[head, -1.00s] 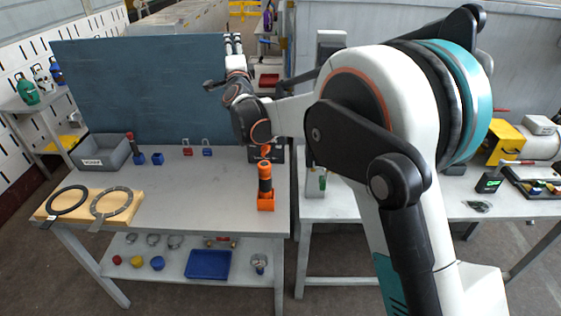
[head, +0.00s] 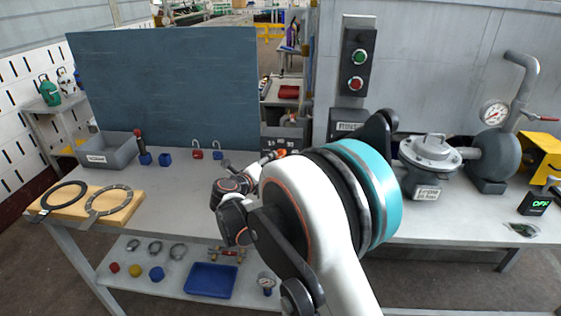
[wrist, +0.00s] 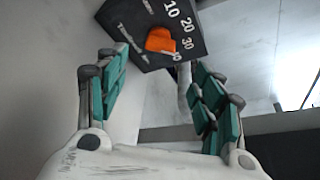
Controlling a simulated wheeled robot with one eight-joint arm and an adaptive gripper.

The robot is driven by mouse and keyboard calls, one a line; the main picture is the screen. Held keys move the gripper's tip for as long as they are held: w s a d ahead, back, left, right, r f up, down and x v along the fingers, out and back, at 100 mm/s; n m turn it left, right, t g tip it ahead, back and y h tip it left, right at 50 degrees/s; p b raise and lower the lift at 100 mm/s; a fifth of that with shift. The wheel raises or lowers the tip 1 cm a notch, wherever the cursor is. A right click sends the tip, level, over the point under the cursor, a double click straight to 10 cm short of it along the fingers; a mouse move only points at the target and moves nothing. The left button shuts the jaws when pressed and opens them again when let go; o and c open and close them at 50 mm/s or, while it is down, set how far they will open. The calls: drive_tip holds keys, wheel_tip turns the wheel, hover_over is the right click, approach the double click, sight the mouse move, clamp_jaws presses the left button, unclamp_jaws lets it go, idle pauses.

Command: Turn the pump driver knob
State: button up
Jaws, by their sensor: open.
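The orange knob (wrist: 160,41) shows in the upper middle of the wrist view, on a dark dial panel (wrist: 125,22) with white numbers such as 10, 20 and 30. My gripper (wrist: 159,68) is open, its teal-padded fingers spread to the left and right. The knob lies ahead of the fingertips, roughly between them in the picture, and I see nothing held. Contact with it is not visible. In the head view my arm hides most of the gripper, and a small orange part (head: 281,152) shows just beyond the arm's end, too small to identify.
A button box (head: 357,70) with green and red buttons hangs on the wall. A grey bin (head: 108,150) and wood board (head: 128,207) lie at the left.

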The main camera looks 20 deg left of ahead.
drive_tip(key=b+x, duration=0.3)
drive_tip(key=x, duration=0.7)
drive_tip(key=c, duration=1)
